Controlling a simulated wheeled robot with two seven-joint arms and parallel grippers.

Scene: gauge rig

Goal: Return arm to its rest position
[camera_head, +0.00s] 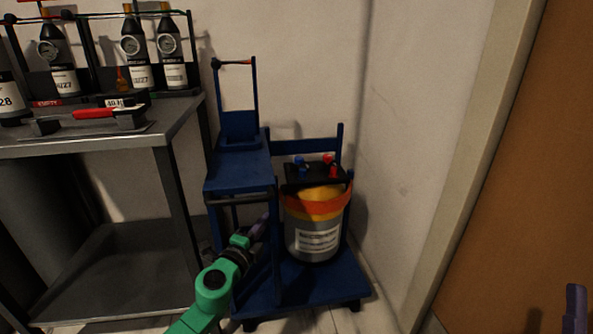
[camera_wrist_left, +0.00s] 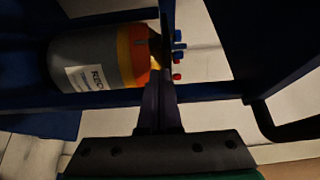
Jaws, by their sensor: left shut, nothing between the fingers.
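My left arm is green and reaches in from the bottom of the head view. My left gripper (camera_head: 262,225) is shut and empty, in front of the blue cart (camera_head: 240,172) and left of the grey canister (camera_head: 314,240). In the left wrist view the shut fingers (camera_wrist_left: 158,100) point towards the canister's (camera_wrist_left: 85,60) orange-banded end, with nothing between them. I cannot tell how far apart they are. A purple-grey finger-like part of my right gripper (camera_head: 575,308) shows at the lower right edge; its jaws cannot be judged.
A metal table (camera_head: 165,130) with several gauged bottles and a red-handled tool (camera_head: 95,115) stands at the left. Blue and red knobs (camera_head: 328,165) sit on a black plate above the canister. A white wall and a brown door (camera_head: 530,180) are at the right.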

